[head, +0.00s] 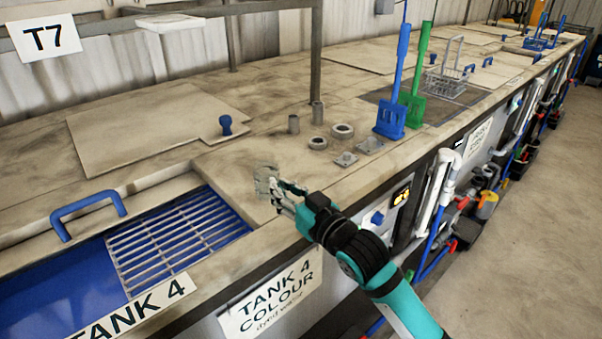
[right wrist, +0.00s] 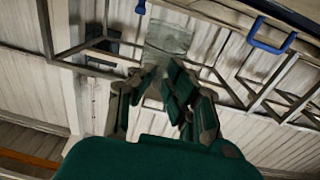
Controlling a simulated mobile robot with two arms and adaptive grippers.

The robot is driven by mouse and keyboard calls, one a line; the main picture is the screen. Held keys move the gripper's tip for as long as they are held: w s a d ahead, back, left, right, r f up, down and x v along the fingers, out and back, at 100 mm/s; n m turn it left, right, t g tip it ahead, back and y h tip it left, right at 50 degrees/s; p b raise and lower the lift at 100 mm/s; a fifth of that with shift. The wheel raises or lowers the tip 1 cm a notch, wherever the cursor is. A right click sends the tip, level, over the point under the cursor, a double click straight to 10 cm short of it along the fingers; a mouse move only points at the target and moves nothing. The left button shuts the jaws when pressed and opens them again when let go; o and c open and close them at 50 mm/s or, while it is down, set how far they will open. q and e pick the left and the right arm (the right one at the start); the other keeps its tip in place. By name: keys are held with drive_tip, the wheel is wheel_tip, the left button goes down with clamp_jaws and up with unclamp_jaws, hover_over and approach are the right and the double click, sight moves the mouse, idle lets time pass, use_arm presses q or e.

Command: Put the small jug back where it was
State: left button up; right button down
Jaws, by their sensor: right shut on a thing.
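My right gripper (head: 280,192) is over the tank top, near its front edge, beside the Tank 4 colour sign. It is shut on a small clear object that looks like the small jug (right wrist: 168,42). In the right wrist view it sits between the fingertips of the gripper (right wrist: 160,85). In the head view the jug (head: 265,178) is pale, small and partly hidden by the fingers. I cannot tell how far above the surface it is. My left gripper is not in view.
Left of the gripper is the open Tank 4 with a slatted rack (head: 175,240) and blue handle (head: 88,212). Blue (head: 391,118) and green paddles (head: 411,104) stand beyond. A vertical post (head: 316,50) rises behind.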

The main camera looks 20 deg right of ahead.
drive_tip(key=w+d, duration=0.2)
drive_tip(key=w, duration=0.1)
drive_tip(key=w+d+p, duration=0.1)
drive_tip(key=w+d, duration=0.1)
drive_tip(key=w+d+p, duration=0.1)
drive_tip(key=w+d, duration=0.1)
drive_tip(key=w, duration=0.1)
drive_tip(key=shift+w+d+f, duration=0.15)
drive_tip(key=shift+w+f, duration=0.2)
drive_tip(key=shift+f, duration=0.05)
drive_tip(key=shift+w+d+f, duration=0.1)
drive_tip(key=shift+w+d, duration=0.1)
drive_tip(key=shift+w, duration=0.15)
drive_tip(key=shift+w+f, duration=0.1)
wheel_tip(320, 180, down, 3)
drive_tip(key=shift+f+p, duration=0.15)
drive_tip(key=shift+p, duration=0.65)
drive_tip(key=shift+f, duration=0.1)
drive_tip(key=shift+f, duration=0.15)
drive_tip(key=c, duration=1.4)
unclamp_jaws()
